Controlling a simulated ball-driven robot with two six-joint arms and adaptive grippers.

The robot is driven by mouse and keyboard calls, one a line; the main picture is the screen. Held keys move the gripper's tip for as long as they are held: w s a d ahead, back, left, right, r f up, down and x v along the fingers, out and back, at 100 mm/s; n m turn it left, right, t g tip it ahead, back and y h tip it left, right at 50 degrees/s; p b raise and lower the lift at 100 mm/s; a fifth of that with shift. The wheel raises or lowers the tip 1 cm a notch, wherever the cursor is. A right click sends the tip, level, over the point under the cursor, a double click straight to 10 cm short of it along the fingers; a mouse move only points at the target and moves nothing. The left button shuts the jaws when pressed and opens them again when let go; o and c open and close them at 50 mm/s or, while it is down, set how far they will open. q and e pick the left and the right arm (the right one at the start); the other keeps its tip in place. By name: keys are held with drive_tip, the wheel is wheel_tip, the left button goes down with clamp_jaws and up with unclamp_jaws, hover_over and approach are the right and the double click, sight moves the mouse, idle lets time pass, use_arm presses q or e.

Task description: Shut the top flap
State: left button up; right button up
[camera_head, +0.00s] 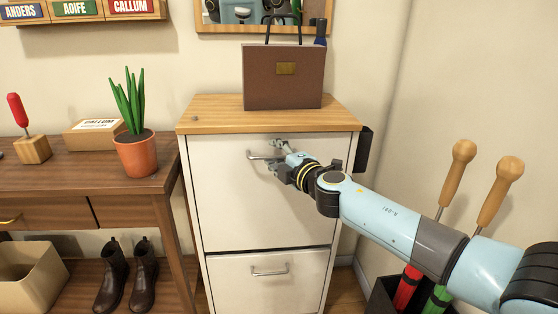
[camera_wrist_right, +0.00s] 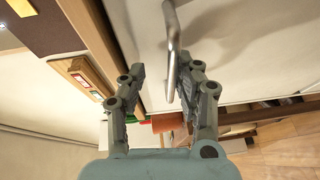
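The top flap (camera_head: 225,200) is the upper white front of the cabinet and looks nearly upright; I cannot tell whether it stands slightly out from the cabinet. Its metal bar handle (camera_head: 254,156) is near its upper edge, partly hidden by my right gripper. My right gripper (camera_head: 276,156) is in front of the flap at the handle. In the right wrist view the handle (camera_wrist_right: 173,50) passes between the open fingers (camera_wrist_right: 162,72), nearer the right-hand finger; the fingers are not closed on it. My left gripper is not in view.
A brown bag (camera_head: 284,85) stands on the cabinet's wooden top (camera_head: 220,112). A lower flap (camera_head: 265,290) with its own handle is below. A bench (camera_head: 80,177) with a potted plant (camera_head: 136,152) stands left. An umbrella bin (camera_head: 385,298) stands at the lower right.

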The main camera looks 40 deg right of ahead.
drive_tip(key=s+a+r, duration=0.1)
drive_tip(key=s+a, duration=0.1)
drive_tip(key=s, duration=0.8)
drive_tip(key=shift+s+r+n, duration=0.25)
drive_tip(key=shift+r+n, duration=0.15)
